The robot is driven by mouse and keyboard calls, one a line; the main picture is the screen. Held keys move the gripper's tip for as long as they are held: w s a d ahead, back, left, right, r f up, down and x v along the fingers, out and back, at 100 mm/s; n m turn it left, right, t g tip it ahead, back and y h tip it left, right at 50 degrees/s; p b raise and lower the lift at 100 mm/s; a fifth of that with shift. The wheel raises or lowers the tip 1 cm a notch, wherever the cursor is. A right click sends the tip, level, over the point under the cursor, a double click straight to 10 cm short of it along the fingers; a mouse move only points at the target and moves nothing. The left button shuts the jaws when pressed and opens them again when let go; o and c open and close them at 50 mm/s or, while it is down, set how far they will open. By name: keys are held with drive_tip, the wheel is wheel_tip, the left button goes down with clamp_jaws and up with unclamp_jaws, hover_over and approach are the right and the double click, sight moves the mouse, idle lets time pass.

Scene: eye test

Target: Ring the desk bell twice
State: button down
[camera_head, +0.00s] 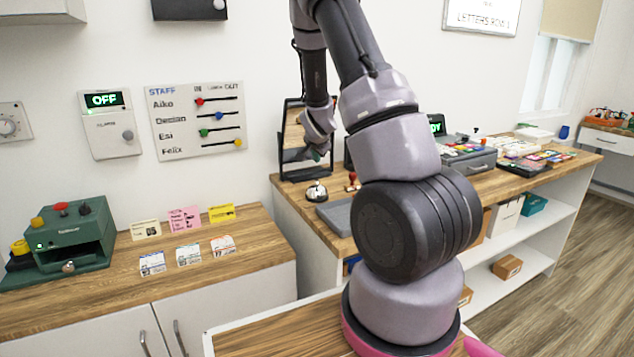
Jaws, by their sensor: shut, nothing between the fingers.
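The desk bell (317,191), a small silver dome on a dark base, stands near the left end of the wooden counter (287,204). My gripper (316,157) is above the bell, pointing down, with a visible gap between them. Its fingers are small and dark in this view; they are shut and hold nothing. My arm comes down from the top of the picture and hides much of the counter's middle.
A black-framed stand (291,135) is close behind my gripper. A red-handled stamp (352,181) and a grey flat pad (336,214) are near the bell. A green machine (75,240) and several cards stand on the lower left cabinet.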

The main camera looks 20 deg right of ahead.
sight(317, 182)
idle(0.3)
wheel_tip(317, 182, up, 4)
drive_tip(key=shift+f, duration=0.15)
idle(0.3)
drive_tip(key=shift+f, duration=4.4)
drive_tip(key=shift+f, duration=0.1)
drive_tip(key=shift+f, duration=0.3)
